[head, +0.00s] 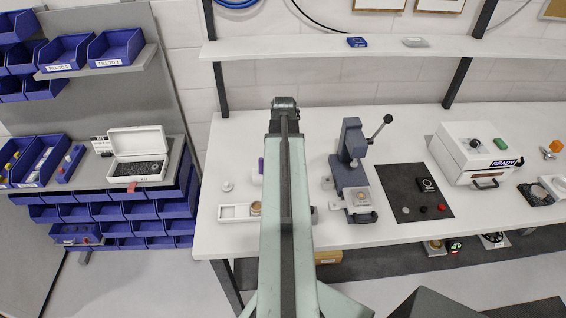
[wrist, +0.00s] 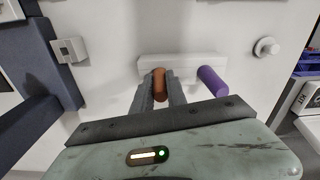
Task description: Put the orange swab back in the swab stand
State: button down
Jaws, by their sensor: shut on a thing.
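My gripper (wrist: 160,92) is shut on the orange swab (wrist: 159,80), seen in the wrist view between the two grey fingers. The white swab stand (wrist: 185,64) is a bar just beyond the fingers. The purple swab (wrist: 212,82) is at the stand's right part. The orange swab overlaps the stand's left part in the picture; I cannot tell whether it is above the stand or seated in it. In the head view my arm hides the gripper, the orange swab and most of the stand; the purple swab (head: 261,165) shows at the arm's left edge.
A white knob-like piece (wrist: 266,47) stands right of the stand; it also shows in the head view (head: 227,186). A white tray (head: 233,212) lies at the bench's front. A blue-grey lever press (head: 352,145) stands right of my arm, with a black mat (head: 400,175) beyond.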

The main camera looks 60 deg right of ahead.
jog(key=c, duration=1.3)
grip_release()
jog(key=shift+o, duration=0.2)
notch_tip(320, 180, up, 8)
jog(key=p, duration=0.8)
jog(key=shift+s+a, duration=0.1)
jog(key=shift+f, duration=0.15)
